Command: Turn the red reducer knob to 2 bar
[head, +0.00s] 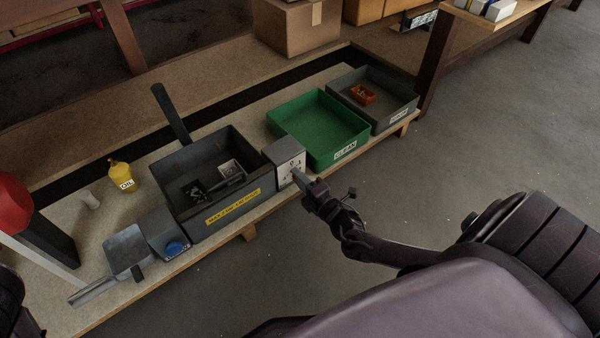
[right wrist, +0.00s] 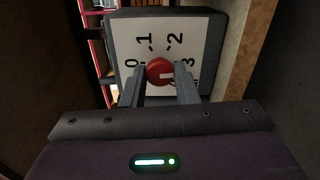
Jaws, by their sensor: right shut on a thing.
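The red reducer knob (right wrist: 159,68) sits on a white dial plate (right wrist: 147,30) marked 0, 1, 2 and 3. A short white mark on the knob lies to its right, on the side of the 3; its exact reading is unclear. My right gripper (right wrist: 160,74) has a finger on each side of the knob and is shut on it. In the head view, the right gripper (head: 302,180) reaches the front of the grey reducer box (head: 283,152), whose dial plate (head: 291,172) shows partly; the knob is hidden there. My left gripper is not in view.
A dark grey bin (head: 229,213) with a yellow label stands left of the box, a green tray (head: 317,128) right of it. The floor in front is clear.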

